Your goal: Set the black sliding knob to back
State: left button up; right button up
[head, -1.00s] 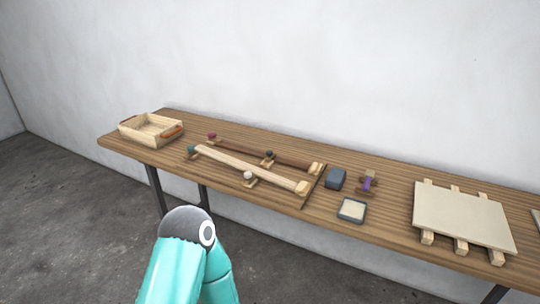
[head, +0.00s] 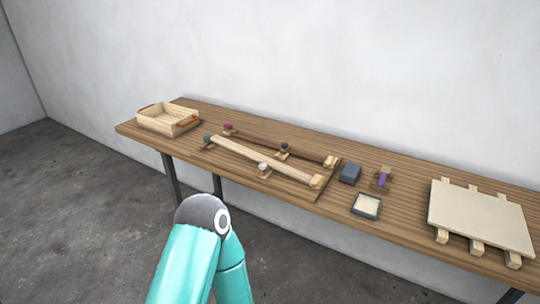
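The black sliding knob (head: 284,147) sits on a small wooden slider on the dark brown rail (head: 262,143), the rear of two rails on a board on the bench. It stands past the middle of that rail, toward its right end. A white knob (head: 263,167) sits on a slider at the front, pale rail (head: 240,152). A teal knob (head: 207,140) and a dark red knob (head: 228,127) are near the rails' left ends. My teal arm shows at the bottom, well short of the bench. Neither gripper is in view.
The wooden bench (head: 400,227) runs along a white wall. A wooden tray (head: 168,119) with handles stands at its left end. Right of the rails are a dark grey box (head: 350,173), an open box (head: 366,206), a purple-banded piece (head: 383,178) and a slatted board (head: 480,216).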

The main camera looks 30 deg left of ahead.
aim_at(285, 147)
jog(key=k, duration=1)
jog(key=z, duration=0.15)
jog(key=i, duration=0.15)
jog(key=u, duration=1.7)
jog(key=i, duration=1.8)
jog(key=z, duration=1.9)
